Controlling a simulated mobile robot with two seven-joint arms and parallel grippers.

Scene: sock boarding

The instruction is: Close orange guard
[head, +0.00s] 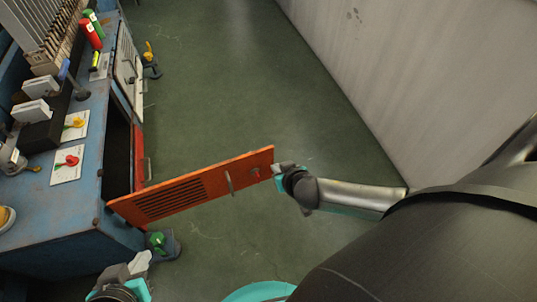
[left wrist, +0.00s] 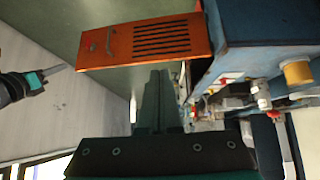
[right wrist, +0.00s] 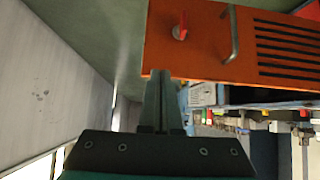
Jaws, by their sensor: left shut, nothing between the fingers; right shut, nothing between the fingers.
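The orange guard (head: 190,190) is a flat hinged panel with louvre slots, a handle and a red knob. In the head view it stands swung out from the blue machine (head: 75,215), leaving a dark opening (head: 117,150). It also shows in the left wrist view (left wrist: 120,42) and the right wrist view (right wrist: 200,40). My right gripper (head: 277,168) is shut and empty at the guard's free end; I cannot tell whether it touches. My left gripper (head: 140,262) is shut and empty, low in the head view near the machine's front corner, apart from the guard.
A pale wall (head: 420,80) runs along the right. Green floor (head: 230,90) lies clear between wall and machine. A green knob (head: 157,240) on a dark base sits below the guard's hinge end. Cards with red and yellow knobs (head: 68,163) lie on the machine top.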

